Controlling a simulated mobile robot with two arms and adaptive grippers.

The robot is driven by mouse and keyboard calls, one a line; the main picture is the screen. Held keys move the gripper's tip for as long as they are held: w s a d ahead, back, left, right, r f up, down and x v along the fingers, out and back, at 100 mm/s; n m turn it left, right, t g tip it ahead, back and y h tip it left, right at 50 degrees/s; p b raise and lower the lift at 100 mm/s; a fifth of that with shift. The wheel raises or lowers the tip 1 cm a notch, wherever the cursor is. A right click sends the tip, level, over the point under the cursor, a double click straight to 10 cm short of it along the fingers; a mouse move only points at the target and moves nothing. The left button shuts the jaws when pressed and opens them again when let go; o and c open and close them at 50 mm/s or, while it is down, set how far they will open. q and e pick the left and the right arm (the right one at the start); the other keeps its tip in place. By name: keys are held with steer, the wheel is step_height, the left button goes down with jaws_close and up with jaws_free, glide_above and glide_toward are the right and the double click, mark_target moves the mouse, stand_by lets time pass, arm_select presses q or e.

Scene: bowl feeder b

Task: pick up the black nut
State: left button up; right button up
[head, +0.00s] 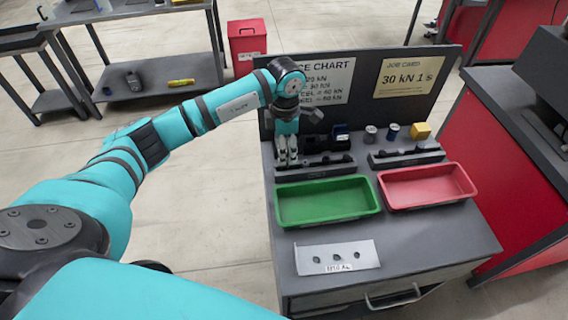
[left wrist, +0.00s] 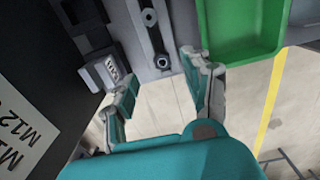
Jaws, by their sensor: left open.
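My left gripper (head: 287,160) points down at the left end of the left slotted rack (head: 318,172), behind the green tray. In the left wrist view its two fingers (left wrist: 160,78) are apart with nothing between them. A small dark ring, which looks like the black nut (left wrist: 161,61), sits on the dark strip of the rack, just beyond the gap between the fingertips. In the head view the gripper hides that end of the rack. My right gripper is not in view.
The green tray (head: 281,220) and a red tray (head: 385,203) stand in front of the racks. A metal plate (head: 308,268) with three dark spots lies near the front. Dark blocks, small cylinders and a yellow block (head: 421,131) stand behind. The back panel (head: 430,62) rises behind the bench.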

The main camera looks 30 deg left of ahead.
mark_target(284, 167)
arm_select(q)
steer(key=shift+s+f+p, duration=0.1)
steer(key=shift+f+p, duration=0.3)
steer(key=shift+f, duration=0.2)
step_height(284, 167, down, 4)
steer(key=shift+d+r+p, duration=0.1)
steer(key=shift+r+p, duration=0.1)
steer(key=shift+p, duration=0.45)
steer(key=shift+f, duration=0.35)
jaws_close()
